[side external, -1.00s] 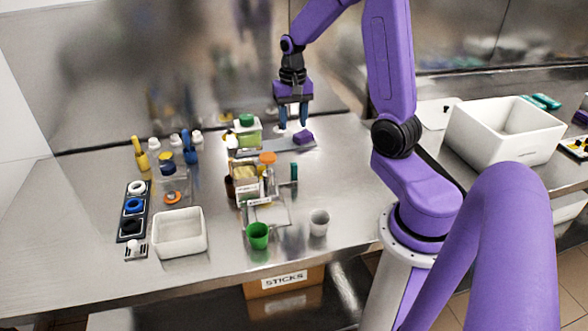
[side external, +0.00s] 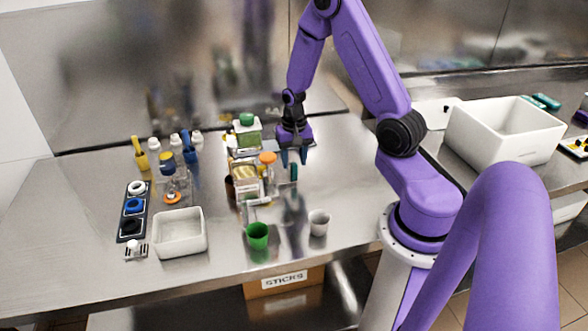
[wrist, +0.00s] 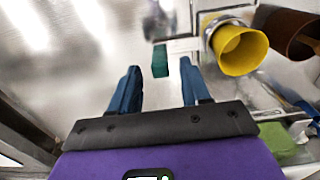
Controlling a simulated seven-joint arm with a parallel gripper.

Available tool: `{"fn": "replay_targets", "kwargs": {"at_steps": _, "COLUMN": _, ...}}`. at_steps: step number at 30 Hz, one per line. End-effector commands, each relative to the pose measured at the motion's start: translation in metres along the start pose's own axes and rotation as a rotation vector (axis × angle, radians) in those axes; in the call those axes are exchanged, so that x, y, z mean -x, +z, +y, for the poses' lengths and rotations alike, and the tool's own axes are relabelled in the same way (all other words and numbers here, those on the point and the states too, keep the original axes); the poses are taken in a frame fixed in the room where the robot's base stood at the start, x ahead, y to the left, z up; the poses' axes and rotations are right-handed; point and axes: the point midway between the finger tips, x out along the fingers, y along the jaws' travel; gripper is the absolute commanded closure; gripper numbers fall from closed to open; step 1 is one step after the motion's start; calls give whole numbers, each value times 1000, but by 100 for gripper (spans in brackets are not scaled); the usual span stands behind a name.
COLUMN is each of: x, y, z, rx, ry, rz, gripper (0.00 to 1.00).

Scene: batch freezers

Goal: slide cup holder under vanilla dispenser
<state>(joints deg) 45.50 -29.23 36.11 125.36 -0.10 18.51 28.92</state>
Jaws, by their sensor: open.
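My gripper (side external: 295,162) is open and empty, low over the counter just behind a small teal upright handle (side external: 294,172). In the wrist view my two blue fingers (wrist: 157,80) are apart, and the teal handle (wrist: 160,60) stands ahead of the gap between them. A pale bar seems to run from the handle toward a holder with a yellow cup (wrist: 242,52). A brown cup (wrist: 290,32) is beside it. In the side view the dispenser group (side external: 245,180) stands left of my gripper. I cannot tell which dispenser is vanilla.
A green cup (side external: 257,236) and a grey cup (side external: 319,223) stand at the front. A white bin (side external: 180,234) and a dark rack of rings (side external: 132,212) are at left, with several bottles behind. A large white tub (side external: 503,133) is at right. The counter right of my gripper is clear.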

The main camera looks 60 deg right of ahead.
Motion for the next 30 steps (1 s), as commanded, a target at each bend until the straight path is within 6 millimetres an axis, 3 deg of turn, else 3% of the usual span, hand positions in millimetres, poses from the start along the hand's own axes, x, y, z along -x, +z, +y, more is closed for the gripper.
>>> {"fn": "replay_targets", "kwargs": {"at_steps": 9, "x": -34, "y": 0, "z": 0, "rx": 1, "ry": 1, "rz": -1, "gripper": 53}}
{"fn": "replay_targets", "kwargs": {"at_steps": 22, "x": -40, "y": 0, "z": 0, "rx": 1, "ry": -1, "rz": 1, "gripper": 53}}
{"fn": "replay_targets", "kwargs": {"at_steps": 26, "x": -40, "y": 0, "z": 0, "rx": 1, "ry": 0, "rz": 1, "gripper": 96}}
{"fn": "replay_targets", "kwargs": {"at_steps": 27, "x": -40, "y": 0, "z": 0, "rx": 1, "ry": 0, "rz": 1, "gripper": 100}}
{"fn": "replay_targets", "kwargs": {"at_steps": 30, "x": -40, "y": 0, "z": 0, "rx": 1, "ry": 0, "rz": 1, "gripper": 100}}
